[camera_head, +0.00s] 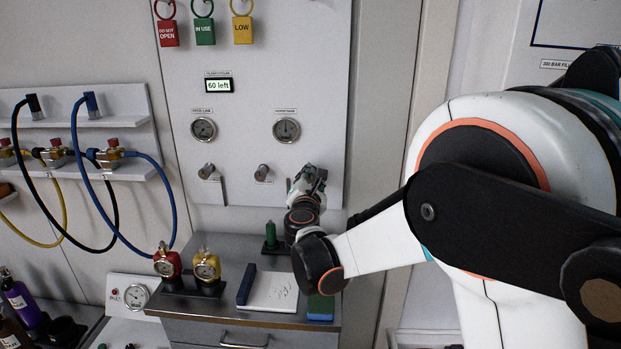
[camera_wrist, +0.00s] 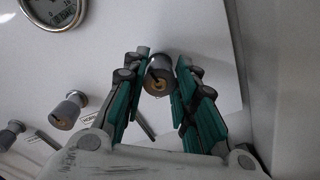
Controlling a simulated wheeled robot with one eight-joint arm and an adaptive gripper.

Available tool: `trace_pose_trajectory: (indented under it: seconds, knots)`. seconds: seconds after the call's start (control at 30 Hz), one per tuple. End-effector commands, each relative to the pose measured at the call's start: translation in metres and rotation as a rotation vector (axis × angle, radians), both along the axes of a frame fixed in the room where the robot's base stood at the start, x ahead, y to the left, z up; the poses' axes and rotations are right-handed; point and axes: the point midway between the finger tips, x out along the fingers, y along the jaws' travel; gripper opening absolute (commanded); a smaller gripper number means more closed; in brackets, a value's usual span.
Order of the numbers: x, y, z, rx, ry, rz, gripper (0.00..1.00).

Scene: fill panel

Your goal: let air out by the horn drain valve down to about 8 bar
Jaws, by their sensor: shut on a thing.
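A row of grey valve knobs sits low on the white panel (camera_head: 241,60). The left knob (camera_head: 207,168) and middle knob (camera_head: 262,172) show in the head view; my gripper (camera_head: 309,178) hides the right one there. In the wrist view the right knob (camera_wrist: 160,77), with a brass centre, lies between the teal fingers of my gripper (camera_wrist: 158,82), which is shut on it. Its label is hidden, so I cannot read whether it is the horn drain. The right gauge (camera_head: 286,130) is above; its needle is too small to read. That gauge is cut off in the wrist view (camera_wrist: 55,12).
A second gauge (camera_head: 204,130) and a "60 left" display (camera_head: 219,86) are on the panel. Hoses hang at left.

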Motion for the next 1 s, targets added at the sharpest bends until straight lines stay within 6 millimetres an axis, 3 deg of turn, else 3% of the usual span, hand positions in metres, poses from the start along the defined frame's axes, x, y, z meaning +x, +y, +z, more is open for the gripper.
trace_pose_trajectory:
  seconds: [0.33, 0.87, 0.9, 0.97, 1.0]
  knots:
    - [0.0000, -0.0003, -0.0005, 0.141, -0.005, 0.000, 0.02]
    - [-0.0001, -0.0004, -0.0007, 0.165, -0.006, 0.000, 0.02]
    - [-0.0001, -0.0004, -0.0006, 0.165, -0.006, 0.000, 0.33]
    - [-0.0001, -0.0004, -0.0005, 0.165, -0.006, 0.000, 0.46]
    - [-0.0001, -0.0004, -0.0005, 0.165, -0.006, 0.000, 0.47]
